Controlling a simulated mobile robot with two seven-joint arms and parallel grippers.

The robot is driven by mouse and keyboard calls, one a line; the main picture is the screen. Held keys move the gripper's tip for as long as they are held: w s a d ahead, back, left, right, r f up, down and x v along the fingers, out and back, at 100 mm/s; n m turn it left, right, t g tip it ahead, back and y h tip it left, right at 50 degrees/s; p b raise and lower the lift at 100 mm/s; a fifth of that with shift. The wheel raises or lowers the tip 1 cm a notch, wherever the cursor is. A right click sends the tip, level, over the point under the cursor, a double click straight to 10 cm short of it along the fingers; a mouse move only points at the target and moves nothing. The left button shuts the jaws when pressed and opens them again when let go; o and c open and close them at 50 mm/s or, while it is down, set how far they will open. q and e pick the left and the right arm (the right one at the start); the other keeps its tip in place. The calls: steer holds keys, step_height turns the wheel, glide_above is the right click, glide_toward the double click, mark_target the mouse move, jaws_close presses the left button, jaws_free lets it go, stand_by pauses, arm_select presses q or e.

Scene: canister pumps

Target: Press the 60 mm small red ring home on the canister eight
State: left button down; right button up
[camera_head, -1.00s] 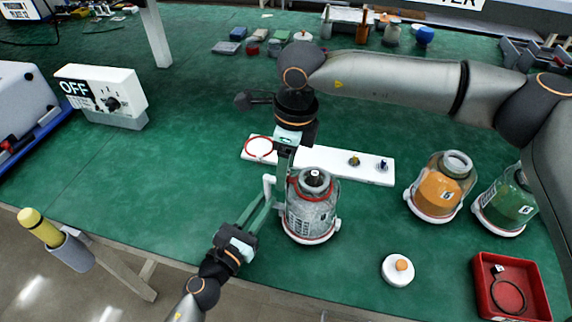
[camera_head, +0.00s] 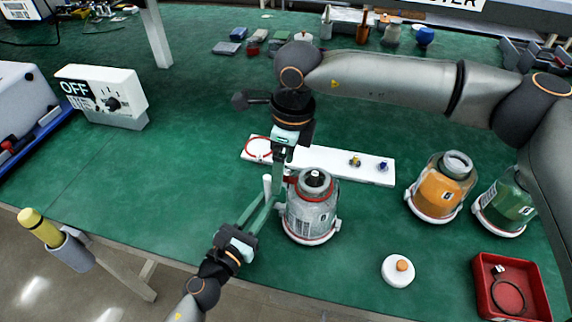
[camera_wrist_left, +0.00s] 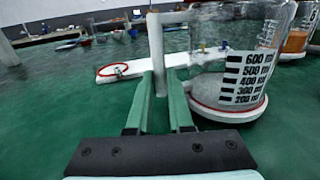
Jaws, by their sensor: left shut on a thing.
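The grey canister (camera_head: 312,215) stands upright on the green table, with a dark plug in its open neck and a red line around its white base. I cannot read an eight on it. My left gripper (camera_head: 268,193) is shut on the canister's white upright handle (camera_wrist_left: 156,70), seen between the fingers in the wrist view. My right gripper (camera_head: 284,170) points down just behind the canister's left shoulder. A small red bit (camera_head: 291,180) shows by its fingertips, and I cannot tell whether it is the small ring. A thin red ring (camera_head: 259,157) lies on the white board (camera_head: 320,163).
The board also carries small pegs. An orange canister (camera_head: 440,190) and a green canister (camera_head: 506,205) stand at right. A white disc with an orange knob (camera_head: 398,282) and a red tray (camera_head: 542,303) are near the front edge.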

steer(key=shift+w+a, duration=0.3)
steer(key=shift+a, duration=0.5)
steer(key=shift+w+a, duration=0.3)
steer(key=shift+a, duration=0.5)
steer(key=shift+r, duration=0.1)
step_height(320, 180, up, 7)
steer(key=shift+r, duration=0.2)
stand_by(0.8)
arm_select(q)
steer(key=c, duration=0.7)
jaws_free()
steer(key=shift+c, duration=0.2)
